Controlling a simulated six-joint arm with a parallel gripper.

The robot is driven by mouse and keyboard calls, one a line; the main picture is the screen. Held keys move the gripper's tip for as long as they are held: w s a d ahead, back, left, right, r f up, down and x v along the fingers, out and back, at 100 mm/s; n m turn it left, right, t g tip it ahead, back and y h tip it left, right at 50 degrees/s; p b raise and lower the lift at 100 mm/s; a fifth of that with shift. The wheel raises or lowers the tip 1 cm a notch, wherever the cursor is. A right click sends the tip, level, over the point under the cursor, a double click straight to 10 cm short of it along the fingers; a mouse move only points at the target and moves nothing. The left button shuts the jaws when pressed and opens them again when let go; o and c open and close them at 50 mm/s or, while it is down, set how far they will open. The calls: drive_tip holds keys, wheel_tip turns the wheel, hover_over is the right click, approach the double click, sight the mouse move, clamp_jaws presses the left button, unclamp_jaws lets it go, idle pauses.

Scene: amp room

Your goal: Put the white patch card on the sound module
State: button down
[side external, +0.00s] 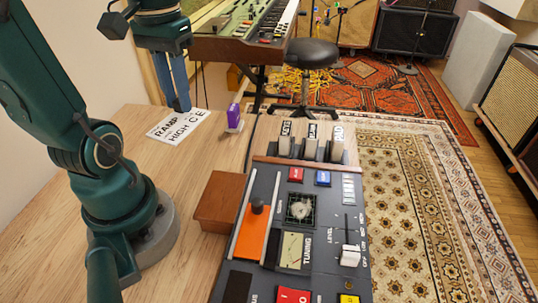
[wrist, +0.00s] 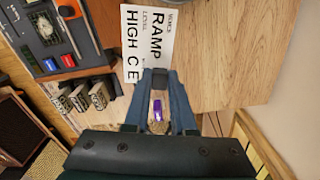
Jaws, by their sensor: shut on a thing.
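The white patch card (side external: 178,126) has black print reading "RAMP" and "HIGH C E". It looks flat, low over or on the wooden tabletop, and also shows in the wrist view (wrist: 148,36). My gripper (side external: 182,107) points down at the card's far edge, its blue fingers shut on that edge. In the wrist view the fingertips (wrist: 156,74) meet the card's lower edge. The dark console with knobs and sliders (side external: 268,188), which I take for the sound module, lies right of the card. It shows partly in the wrist view (wrist: 88,38).
A purple block on a pale base (side external: 234,116) stands between card and console. Three labelled upright pieces (side external: 311,140) line the console's far end. A brown wooden block (side external: 217,200) sits left of it. Bare tabletop (side external: 150,195) lies before the card. A keyboard (side external: 242,30) stands behind.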

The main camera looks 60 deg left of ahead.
drive_tip(key=s+a+n, duration=0.2)
drive_tip(key=s, duration=0.1)
hover_over(217, 181)
drive_tip(key=shift+n, duration=0.4)
wheel_tip(217, 181, down, 6)
drive_tip(key=shift+a+f, duration=0.1)
drive_tip(key=shift+f, duration=2.2)
drive_tip(key=shift+f, duration=0.1)
drive_tip(key=c, duration=0.7)
unclamp_jaws()
drive_tip(key=shift+c, duration=0.2)
